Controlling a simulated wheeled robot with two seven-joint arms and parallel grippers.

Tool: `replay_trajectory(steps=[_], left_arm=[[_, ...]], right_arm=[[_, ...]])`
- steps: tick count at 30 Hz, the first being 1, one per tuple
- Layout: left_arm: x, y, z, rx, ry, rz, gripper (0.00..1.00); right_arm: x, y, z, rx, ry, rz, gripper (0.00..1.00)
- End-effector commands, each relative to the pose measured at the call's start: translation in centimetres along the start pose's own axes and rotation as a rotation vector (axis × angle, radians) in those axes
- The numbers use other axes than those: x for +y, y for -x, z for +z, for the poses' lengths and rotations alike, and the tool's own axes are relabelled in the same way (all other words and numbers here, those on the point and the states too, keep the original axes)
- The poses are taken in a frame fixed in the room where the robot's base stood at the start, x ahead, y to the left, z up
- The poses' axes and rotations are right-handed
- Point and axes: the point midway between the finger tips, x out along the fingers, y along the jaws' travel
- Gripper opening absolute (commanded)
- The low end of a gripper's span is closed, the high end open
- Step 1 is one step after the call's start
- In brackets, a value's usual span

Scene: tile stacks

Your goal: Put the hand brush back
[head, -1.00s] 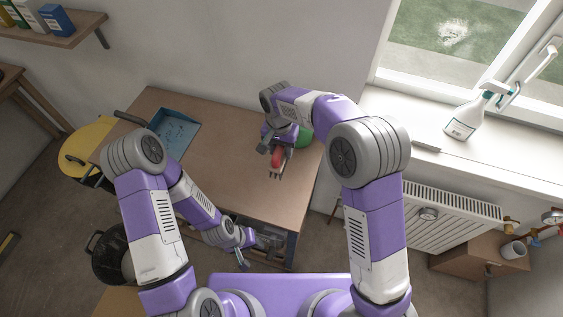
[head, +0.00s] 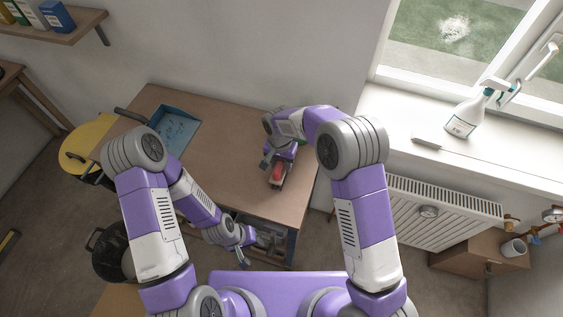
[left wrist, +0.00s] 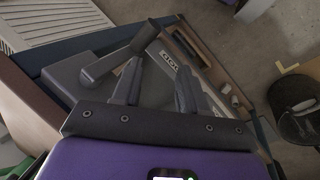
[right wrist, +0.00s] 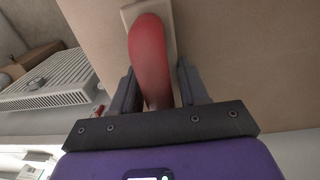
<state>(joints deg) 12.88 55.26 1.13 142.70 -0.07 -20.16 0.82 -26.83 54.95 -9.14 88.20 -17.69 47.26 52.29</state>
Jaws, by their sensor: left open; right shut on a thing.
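The hand brush has a red handle (head: 278,172), with a pale beige part (right wrist: 130,14) showing past it in the right wrist view. My right gripper (head: 273,160) is shut on the red handle (right wrist: 150,60), over the right part of the tabletop. I cannot tell whether the brush touches the table. My left gripper (head: 242,257) is open at the front of the table, by an open drawer (head: 270,240). In the left wrist view its fingers (left wrist: 157,88) are apart, near a grey bar (left wrist: 108,60) at the drawer. A blue dustpan (head: 172,131) lies at the table's back left.
The wooden table (head: 225,165) is clear in its middle. A green thing (head: 303,140) is mostly hidden behind my right arm. A radiator (head: 440,213) and a windowsill with a spray bottle (head: 464,120) stand to the right. A black bin (head: 110,256) stands at left.

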Motion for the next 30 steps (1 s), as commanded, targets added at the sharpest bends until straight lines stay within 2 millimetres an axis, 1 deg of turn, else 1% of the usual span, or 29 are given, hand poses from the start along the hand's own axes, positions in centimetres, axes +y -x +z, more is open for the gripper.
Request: replay_trajectory(steps=[1, 2, 6, 7, 14, 18, 20, 23, 27, 30], left_arm=[[-0.1, -0.3, 0.0, 0.000, 0.000, 0.000, 0.43], [-0.1, -0.2, 0.0, 0.000, 0.000, 0.000, 0.43], [-0.1, -0.1, 0.0, 0.000, 0.000, 0.000, 0.43], [-0.1, -0.1, 0.0, 0.000, 0.000, 0.000, 0.43], [-0.1, -0.1, 0.0, 0.000, 0.000, 0.000, 0.43], [0.1, 0.2, 0.0, 0.000, 0.000, 0.000, 0.43], [0.1, 0.2, 0.0, 0.000, 0.000, 0.000, 0.43], [0.1, 0.2, 0.0, 0.000, 0.000, 0.000, 0.43], [0.1, 0.3, 0.0, 0.000, 0.000, 0.000, 0.43], [0.2, 0.5, 0.0, 0.000, 0.000, 0.000, 0.43]], right_arm=[[0.0, -0.3, 0.0, 0.001, 0.000, 0.000, 0.00], [0.0, -0.3, 0.0, 0.000, 0.000, 0.000, 0.47], [0.0, -0.2, 0.0, 0.000, 0.000, 0.000, 0.68], [0.0, -0.2, 0.0, 0.000, 0.000, 0.000, 0.70], [0.0, -0.2, 0.0, 0.000, 0.000, 0.000, 0.70], [0.0, 0.5, 0.0, 0.001, 0.000, -0.001, 0.70], [-0.1, 1.3, -0.1, 0.003, 0.000, -0.003, 0.70], [-0.1, 3.3, 0.0, 0.004, 0.001, -0.004, 0.70], [-0.1, 6.5, -0.1, 0.004, 0.001, -0.004, 0.70], [-0.1, 8.6, -0.1, 0.004, 0.000, -0.003, 0.70]])
